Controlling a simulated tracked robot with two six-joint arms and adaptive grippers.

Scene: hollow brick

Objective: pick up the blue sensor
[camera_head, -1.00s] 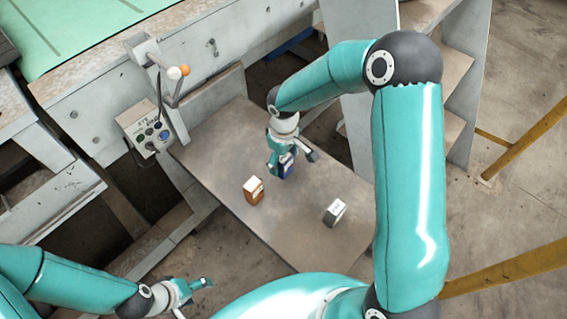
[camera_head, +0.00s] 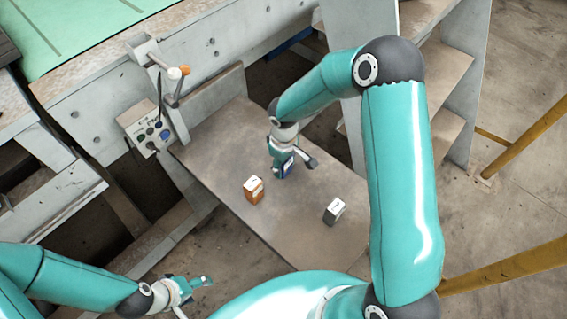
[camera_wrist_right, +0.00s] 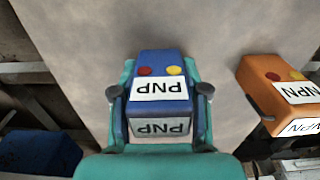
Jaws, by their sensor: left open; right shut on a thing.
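The blue sensor (camera_head: 284,172), with a white PNP label and a red and a yellow dot, is between the fingers of my right gripper (camera_head: 291,158) above the grey-brown board. In the right wrist view the blue sensor (camera_wrist_right: 158,65) has a finger of the right gripper (camera_wrist_right: 160,92) against each side; the jaws are shut on it. Whether its underside touches the board cannot be told. My left gripper (camera_head: 197,289) is open and empty at the bottom left, away from the sensors.
An orange sensor (camera_head: 253,190) and a dark grey sensor (camera_head: 333,212) with white labels stand on the board (camera_head: 300,245). The orange sensor (camera_wrist_right: 272,80) is right of the gripper in the wrist view. A button box (camera_head: 148,128) and crank handle (camera_head: 178,85) stand at the board's left edge.

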